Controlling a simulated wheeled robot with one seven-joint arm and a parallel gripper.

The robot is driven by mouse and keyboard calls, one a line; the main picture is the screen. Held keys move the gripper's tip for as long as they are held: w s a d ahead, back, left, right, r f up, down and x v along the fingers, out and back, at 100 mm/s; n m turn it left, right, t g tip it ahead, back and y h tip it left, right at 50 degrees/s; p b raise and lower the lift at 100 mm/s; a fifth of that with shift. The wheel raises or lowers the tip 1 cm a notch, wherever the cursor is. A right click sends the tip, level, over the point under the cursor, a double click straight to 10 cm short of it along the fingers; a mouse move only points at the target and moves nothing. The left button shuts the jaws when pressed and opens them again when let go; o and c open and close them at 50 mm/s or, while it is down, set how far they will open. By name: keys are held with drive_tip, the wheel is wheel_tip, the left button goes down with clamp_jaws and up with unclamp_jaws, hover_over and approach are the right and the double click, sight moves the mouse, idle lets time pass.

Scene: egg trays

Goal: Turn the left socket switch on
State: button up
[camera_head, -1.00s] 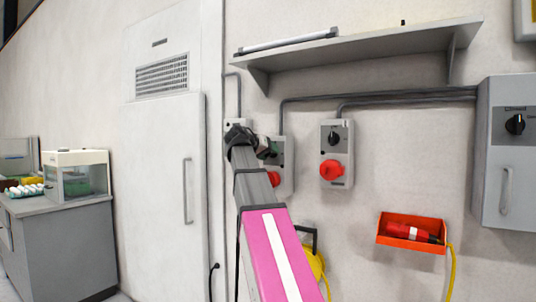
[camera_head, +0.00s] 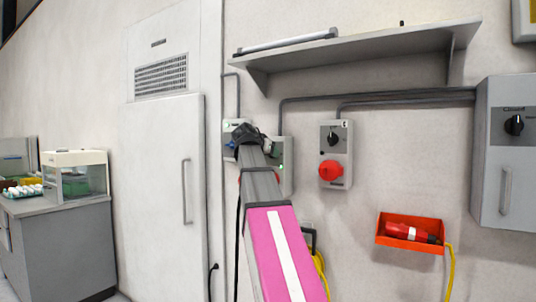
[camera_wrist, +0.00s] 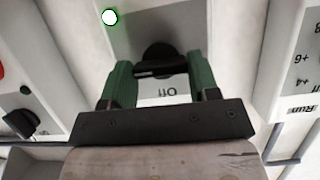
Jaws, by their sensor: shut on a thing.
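The left socket (camera_head: 287,178) is a grey wall box, mostly behind my arm in the head view, with a small lit green light. Its black rotary switch (camera_wrist: 160,58) shows in the wrist view, its bar lying across the picture. An upside-down "Off" label is beside it and a bright light glows at the upper left. My gripper (camera_wrist: 160,72) has green fingers, one on each side of the switch, shut on it. In the head view my gripper (camera_head: 250,140) is at the upper part of the socket, and the fingertips are hard to make out.
The right socket (camera_head: 336,176) has a black switch and a red plug. Another small box (camera_head: 229,128) is just left of my gripper. A shelf (camera_head: 365,44) juts out above. An orange bin (camera_head: 410,246) with a red tool hangs at lower right.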

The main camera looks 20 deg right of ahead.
drive_tip(key=o, duration=0.9)
drive_tip(key=v, duration=1)
drive_tip(key=shift+s+a+r, duration=0.2)
drive_tip(key=shift+s+a, duration=0.05)
drive_tip(key=shift+s, duration=0.05)
drive_tip(key=shift+a, duration=0.1)
